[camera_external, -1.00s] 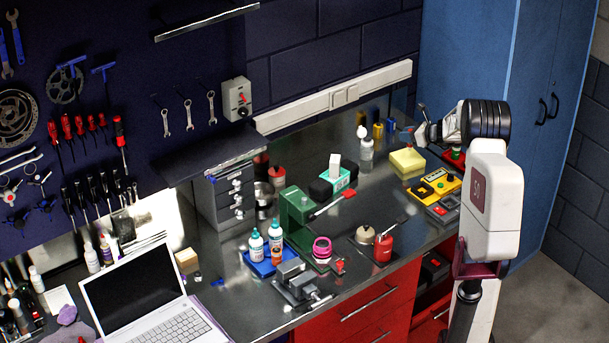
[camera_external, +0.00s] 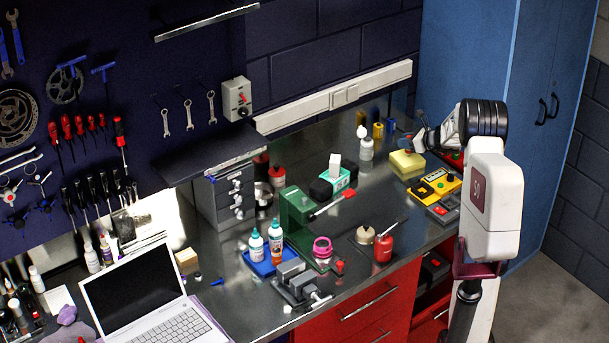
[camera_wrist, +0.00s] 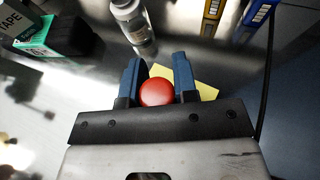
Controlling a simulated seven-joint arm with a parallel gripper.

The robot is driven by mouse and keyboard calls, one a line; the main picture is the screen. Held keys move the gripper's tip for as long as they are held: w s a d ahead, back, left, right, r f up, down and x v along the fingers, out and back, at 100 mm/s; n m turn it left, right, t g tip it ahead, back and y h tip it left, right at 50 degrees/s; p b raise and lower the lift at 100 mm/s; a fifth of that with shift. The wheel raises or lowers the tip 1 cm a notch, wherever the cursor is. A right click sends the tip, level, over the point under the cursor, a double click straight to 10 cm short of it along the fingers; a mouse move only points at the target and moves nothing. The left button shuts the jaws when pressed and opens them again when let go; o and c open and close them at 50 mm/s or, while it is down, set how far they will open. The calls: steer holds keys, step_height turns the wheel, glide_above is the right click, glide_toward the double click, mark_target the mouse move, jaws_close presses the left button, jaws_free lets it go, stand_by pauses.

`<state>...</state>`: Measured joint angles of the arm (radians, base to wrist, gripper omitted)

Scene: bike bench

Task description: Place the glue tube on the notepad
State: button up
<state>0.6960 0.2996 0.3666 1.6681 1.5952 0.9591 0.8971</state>
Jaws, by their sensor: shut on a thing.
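The yellow notepad (camera_external: 407,165) lies near the back right of the bench; its yellow edge also shows behind the fingers in the wrist view (camera_wrist: 207,91). My gripper (camera_external: 416,142) is just above the notepad in the external view. In the wrist view its two blue fingers (camera_wrist: 158,84) are shut on a round red end (camera_wrist: 157,93), seen end-on, which I take to be the glue tube. The rest of the tube is hidden. I cannot tell whether it touches the notepad.
A white bottle (camera_external: 366,147) stands left of the notepad. Yellow and blue cylinders (camera_external: 378,131) are behind it. A yellow-black device (camera_external: 436,186) lies in front. The bench between the tissue box and notepad is mostly clear.

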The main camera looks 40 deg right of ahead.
steer(key=shift+f, duration=0.15)
steer(key=o, duration=0.9)
steer(key=shift+s+d+r, duration=0.1)
steer(key=shift+s+r, duration=0.05)
steer(key=shift+r, duration=0.1)
steer(key=v, duration=1.1)
steer(key=shift+s, duration=0.2)
steer(key=shift+d+r, duration=0.1)
